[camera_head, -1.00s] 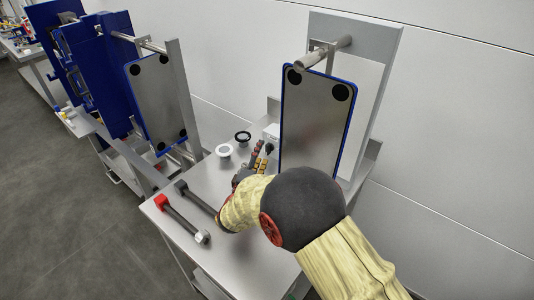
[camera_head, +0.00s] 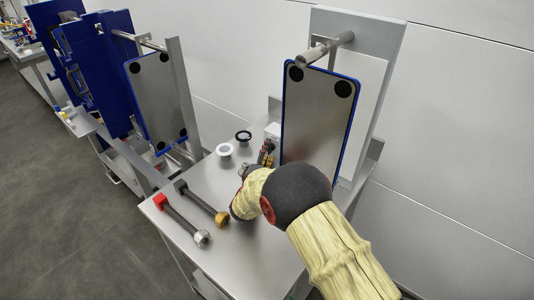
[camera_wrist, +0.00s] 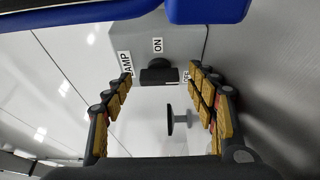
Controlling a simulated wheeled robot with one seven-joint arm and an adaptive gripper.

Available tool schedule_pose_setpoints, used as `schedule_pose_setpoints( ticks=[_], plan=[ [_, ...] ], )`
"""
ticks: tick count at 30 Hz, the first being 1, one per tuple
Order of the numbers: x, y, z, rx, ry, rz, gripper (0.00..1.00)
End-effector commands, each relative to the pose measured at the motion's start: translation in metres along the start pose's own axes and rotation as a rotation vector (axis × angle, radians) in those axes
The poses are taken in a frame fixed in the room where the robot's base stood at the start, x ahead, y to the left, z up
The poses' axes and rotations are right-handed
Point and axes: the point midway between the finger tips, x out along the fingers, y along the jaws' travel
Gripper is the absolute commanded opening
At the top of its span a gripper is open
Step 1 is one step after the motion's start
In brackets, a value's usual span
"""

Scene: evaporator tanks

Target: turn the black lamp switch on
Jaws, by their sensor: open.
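The black lamp switch (camera_wrist: 158,73) is a dark knob on a grey box (camera_wrist: 185,42) with labels LAMP, ON and a partly hidden one, in the wrist view. My gripper (camera_wrist: 160,78) is open, with one yellow-padded finger on each side of the knob in that view. Whether a finger touches the knob I cannot tell. The right finger covers part of a label. In the head view my gripper (camera_head: 266,152) is at the box beside the hanging plate, and my own arm hides most of it. The knob is hidden there.
A blue-edged metal plate (camera_head: 318,115) hangs just right of my gripper. A white ring (camera_head: 225,150) and a black ring (camera_head: 243,136) lie on the steel table (camera_head: 205,175). A red-headed bolt (camera_head: 180,218) and a grey-headed bolt (camera_head: 200,203) lie at the front left.

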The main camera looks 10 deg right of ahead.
Motion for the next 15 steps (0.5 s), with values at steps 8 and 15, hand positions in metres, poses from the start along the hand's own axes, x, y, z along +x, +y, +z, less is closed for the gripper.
schedule_pose_setpoints(
  ticks=[8, 15],
  plan=[
    [-0.0002, 0.0001, 0.0002, 0.000, 0.000, 0.000, 0.49],
    [-0.0003, 0.0001, 0.0003, 0.000, -0.001, 0.000, 0.35]
  ],
)
